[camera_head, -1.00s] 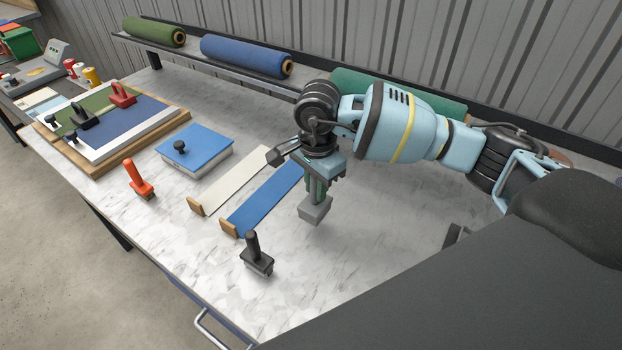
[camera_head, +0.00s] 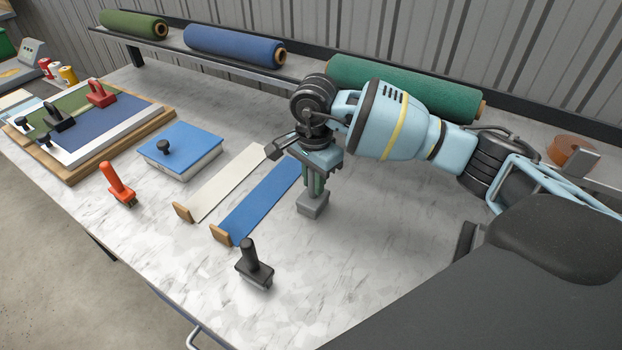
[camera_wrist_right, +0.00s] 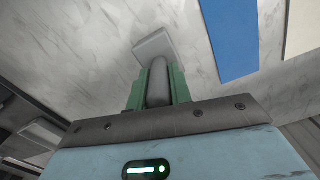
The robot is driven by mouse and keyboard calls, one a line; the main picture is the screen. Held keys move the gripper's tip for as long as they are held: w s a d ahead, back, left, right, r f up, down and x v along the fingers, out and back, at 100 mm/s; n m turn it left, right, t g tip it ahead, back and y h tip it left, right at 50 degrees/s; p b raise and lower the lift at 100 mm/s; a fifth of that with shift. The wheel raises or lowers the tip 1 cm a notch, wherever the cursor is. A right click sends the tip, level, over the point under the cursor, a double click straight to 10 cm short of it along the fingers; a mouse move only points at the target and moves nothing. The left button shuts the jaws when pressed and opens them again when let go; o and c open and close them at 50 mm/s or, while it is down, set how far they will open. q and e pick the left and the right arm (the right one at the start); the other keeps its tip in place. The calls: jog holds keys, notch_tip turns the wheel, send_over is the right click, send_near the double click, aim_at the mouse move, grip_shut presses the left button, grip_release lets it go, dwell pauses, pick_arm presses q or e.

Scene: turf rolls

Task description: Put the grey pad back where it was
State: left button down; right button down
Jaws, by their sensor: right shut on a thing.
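The grey pad (camera_head: 312,206) is a small grey block with an upright handle. My right gripper (camera_head: 315,184) is shut on its handle, with the block pointing down over the marble table, right of the blue strip. In the right wrist view the green fingers (camera_wrist_right: 157,85) are closed around the grey handle, and the flat pad (camera_wrist_right: 154,46) shows beyond them. I cannot tell whether the pad touches the table. My left gripper is not in view.
Left of the pad lie a blue strip (camera_head: 262,198) and a cream strip (camera_head: 228,186) with wooden ends. A black-handled tool (camera_head: 254,266) stands nearer the front edge. An orange tool (camera_head: 118,184) and a blue-topped block (camera_head: 182,148) are further left. Turf rolls line the back shelf.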

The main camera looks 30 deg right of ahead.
jog(key=shift+r, duration=0.15)
jog(key=shift+f, duration=0.2)
jog(key=c, duration=1.3)
grip_release()
jog(key=shift+o, duration=0.2)
jog(key=shift+r, duration=0.1)
notch_tip(320, 180, up, 12)
jog(key=shift+r, duration=0.1)
